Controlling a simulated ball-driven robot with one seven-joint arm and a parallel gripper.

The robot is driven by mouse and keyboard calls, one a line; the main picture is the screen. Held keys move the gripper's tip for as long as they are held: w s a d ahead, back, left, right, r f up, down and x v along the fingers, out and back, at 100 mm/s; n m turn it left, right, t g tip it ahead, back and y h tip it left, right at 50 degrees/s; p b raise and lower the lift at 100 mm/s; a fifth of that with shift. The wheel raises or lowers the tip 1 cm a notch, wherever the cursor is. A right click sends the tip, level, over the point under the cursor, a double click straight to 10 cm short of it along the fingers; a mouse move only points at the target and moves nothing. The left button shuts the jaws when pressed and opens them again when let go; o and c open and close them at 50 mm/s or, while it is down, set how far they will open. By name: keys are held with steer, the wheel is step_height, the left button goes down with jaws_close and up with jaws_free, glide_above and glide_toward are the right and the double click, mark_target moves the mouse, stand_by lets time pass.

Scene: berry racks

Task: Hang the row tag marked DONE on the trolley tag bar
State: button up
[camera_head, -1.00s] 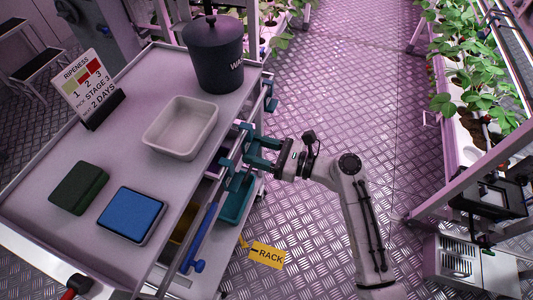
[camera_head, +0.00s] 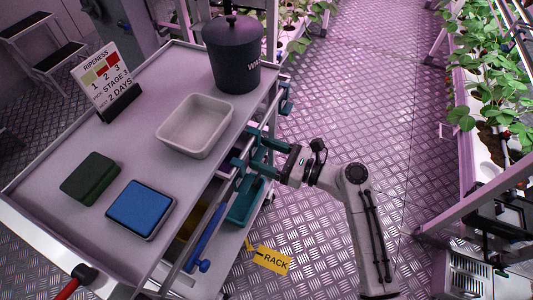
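My gripper (camera_head: 258,154) is at the right side of the trolley (camera_head: 110,160), just below the tabletop edge. Its two teal fingers point left toward the side rail and stand apart, with a gap between them. I cannot make out a tag between them. Blue and teal clips or hooks, one a long blue piece (camera_head: 207,236), sit along the trolley's right side; I cannot tell which part is the tag bar. No tag reading DONE is legible.
On the trolley are a dark lidded bin (camera_head: 233,62), a white tray (camera_head: 163,137), a ripeness sign (camera_head: 107,82), a green block (camera_head: 90,178) and a blue pad (camera_head: 140,208). A yellow RACK marker (camera_head: 270,260) is low beside the trolley. Plant racks stand right; the aisle floor between is clear.

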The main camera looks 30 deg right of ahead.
steer(key=shift+o, duration=1.2)
steer(key=v, duration=1.1)
steer(key=shift+p, duration=0.45)
steer(key=shift+w, duration=0.1)
steer(key=s+a+f+n+g+h+p, duration=0.1)
steer(key=s+a+f+n+g+p, duration=0.2)
steer(key=n, duration=0.4)
steer(key=s+a+f+n+g+h+p, duration=0.1)
steer(key=s+a+n+g+p, duration=0.15)
steer(key=s+n+g, duration=0.35)
steer(key=s+d+r+n+g+h+p, duration=0.4)
steer(key=s+n+h, duration=0.4)
steer(key=n, duration=0.7)
step_height(320, 180, up, 2)
steer(key=shift+s+d+r+n+g+h+p, duration=0.1)
steer(key=shift+s+d+n+g+h+p, duration=0.25)
steer(key=shift+s+d+p, duration=0.4)
